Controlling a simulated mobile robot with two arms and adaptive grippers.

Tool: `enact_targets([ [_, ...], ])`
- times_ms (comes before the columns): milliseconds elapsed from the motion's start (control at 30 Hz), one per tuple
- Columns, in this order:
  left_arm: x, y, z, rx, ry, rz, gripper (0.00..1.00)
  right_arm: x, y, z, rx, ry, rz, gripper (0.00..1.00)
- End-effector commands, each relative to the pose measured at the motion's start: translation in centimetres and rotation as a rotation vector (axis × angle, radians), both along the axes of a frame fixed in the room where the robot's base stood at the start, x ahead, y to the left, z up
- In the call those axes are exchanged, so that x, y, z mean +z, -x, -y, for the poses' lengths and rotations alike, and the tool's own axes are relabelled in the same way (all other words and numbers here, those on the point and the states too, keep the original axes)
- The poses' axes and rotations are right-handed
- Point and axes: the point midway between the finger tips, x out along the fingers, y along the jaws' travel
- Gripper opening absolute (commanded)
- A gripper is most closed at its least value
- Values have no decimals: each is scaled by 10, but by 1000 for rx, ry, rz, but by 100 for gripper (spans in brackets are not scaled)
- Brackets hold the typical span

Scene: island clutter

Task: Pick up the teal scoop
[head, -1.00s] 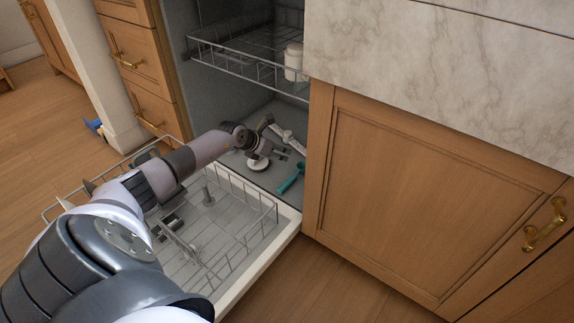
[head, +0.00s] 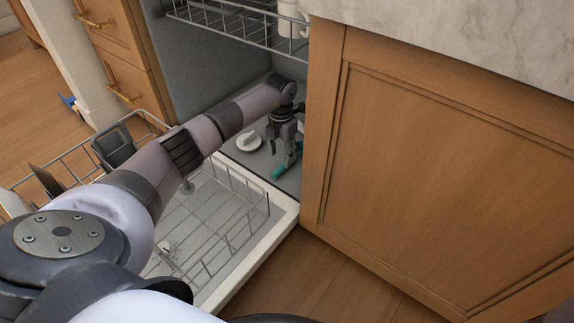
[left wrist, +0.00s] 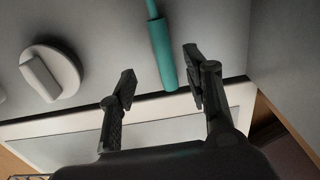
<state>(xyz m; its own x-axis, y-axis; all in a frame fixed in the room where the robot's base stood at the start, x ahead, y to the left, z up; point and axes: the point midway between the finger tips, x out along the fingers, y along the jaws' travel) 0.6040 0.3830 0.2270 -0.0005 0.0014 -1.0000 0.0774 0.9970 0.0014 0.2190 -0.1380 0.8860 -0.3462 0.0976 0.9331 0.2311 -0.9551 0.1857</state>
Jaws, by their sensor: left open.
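The teal scoop (head: 279,173) lies on the grey inner surface of the open dishwasher, close to the right-hand cabinet. In the left wrist view its thick teal handle (left wrist: 163,55) points toward my gripper, and its far end runs out of the picture. My left gripper (head: 285,158) reaches down over the scoop and hides part of it. In the left wrist view the left gripper (left wrist: 160,85) is open, with one finger on each side of the handle's end. I see no finger touching the handle. My right gripper is in neither view.
A white round knob-like piece (head: 249,141) lies left of the scoop; it also shows in the left wrist view (left wrist: 50,73). A wire lower rack (head: 215,225) stands in front, and an upper rack (head: 235,25) hangs above. The wooden cabinet (head: 420,150) closes off the right side.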

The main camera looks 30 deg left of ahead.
Motion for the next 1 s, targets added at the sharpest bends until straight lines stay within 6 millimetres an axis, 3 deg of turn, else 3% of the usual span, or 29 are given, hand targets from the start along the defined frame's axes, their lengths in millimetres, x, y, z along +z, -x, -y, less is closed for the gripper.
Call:
enact_targets([
  [100,-20,2,3,-1,1,-1,45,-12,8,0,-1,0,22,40],
  [333,-47,2,6,-1,2,0,45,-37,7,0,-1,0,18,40],
  [600,-46,2,6,-1,2,0,45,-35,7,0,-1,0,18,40],
  [1000,-46,2,5,-1,2,0,19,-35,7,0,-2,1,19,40],
])
